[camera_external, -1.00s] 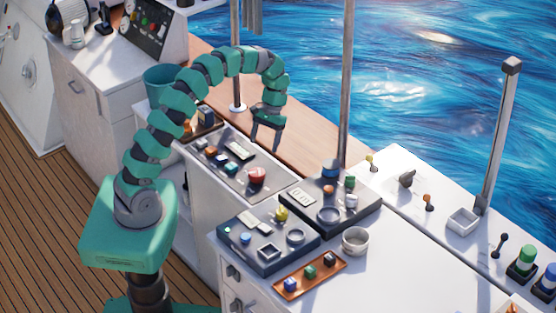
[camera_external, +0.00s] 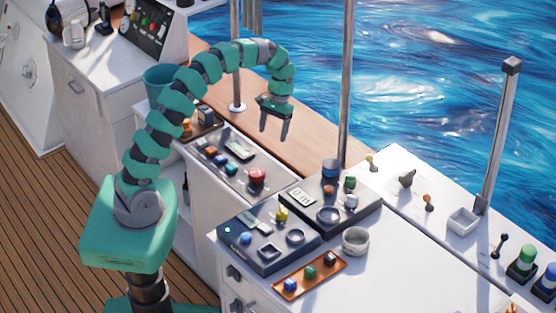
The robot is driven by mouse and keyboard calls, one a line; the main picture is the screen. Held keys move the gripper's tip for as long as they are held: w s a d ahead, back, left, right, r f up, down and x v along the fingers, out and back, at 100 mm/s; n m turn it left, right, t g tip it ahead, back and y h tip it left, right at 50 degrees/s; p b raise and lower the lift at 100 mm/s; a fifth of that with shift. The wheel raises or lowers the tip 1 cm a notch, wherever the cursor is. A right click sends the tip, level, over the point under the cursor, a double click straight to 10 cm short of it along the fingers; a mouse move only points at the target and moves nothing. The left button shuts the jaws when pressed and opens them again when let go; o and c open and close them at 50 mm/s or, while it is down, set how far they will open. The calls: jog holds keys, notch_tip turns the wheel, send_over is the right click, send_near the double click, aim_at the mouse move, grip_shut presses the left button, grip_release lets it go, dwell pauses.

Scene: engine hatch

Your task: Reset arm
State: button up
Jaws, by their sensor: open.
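My gripper (camera_external: 273,138) hangs at the end of my arched teal arm, pointing down, with its two dark fingers apart and nothing between them. It is above the wooden ledge, behind the grey control panel (camera_external: 222,173). The panel carries a red button (camera_external: 257,175) and several small knobs. The fingers look clear of the panel and the ledge, though the exact height cannot be told.
Two dark panels (camera_external: 262,258) (camera_external: 345,213) with buttons and rings sit on the white counter. An orange tray (camera_external: 309,277) with small cubes and a grey cup (camera_external: 355,241) are near them. A metal pole (camera_external: 345,85) stands right of my gripper. A teal bucket (camera_external: 163,83) stands behind my arm.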

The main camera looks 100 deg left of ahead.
jog(key=w+d+r+m+t+y, duration=0.25)
jog(key=w+d+r, duration=0.3)
jog(key=r, duration=0.35)
jog(key=w+d+r+m+t+y, duration=0.1)
jog(key=w+d+r+m+t, duration=0.2)
jog(key=d+r, duration=0.55)
jog(key=w+d+r+m+t+y, duration=0.15)
jog(key=w+d+r, duration=0.4)
jog(key=r, duration=0.55)
jog(key=s+d+r+m+t, duration=0.1)
jog(key=s+d+r+t, duration=0.2)
jog(key=d+r, duration=0.3)
jog(key=s+d+r+m+t+h, duration=0.1)
jog(key=s+d+r+m+t, duration=0.1)
jog(key=d+r, duration=0.5)
jog(key=s+d+r+m+t+h, duration=0.1)
jog(key=s+d+r+t, duration=0.3)
jog(key=r, duration=1)
jog(key=shift+s+d+t, duration=0.25)
jog(key=shift+d+t, duration=0.25)
jog(key=shift+d, duration=0.7)
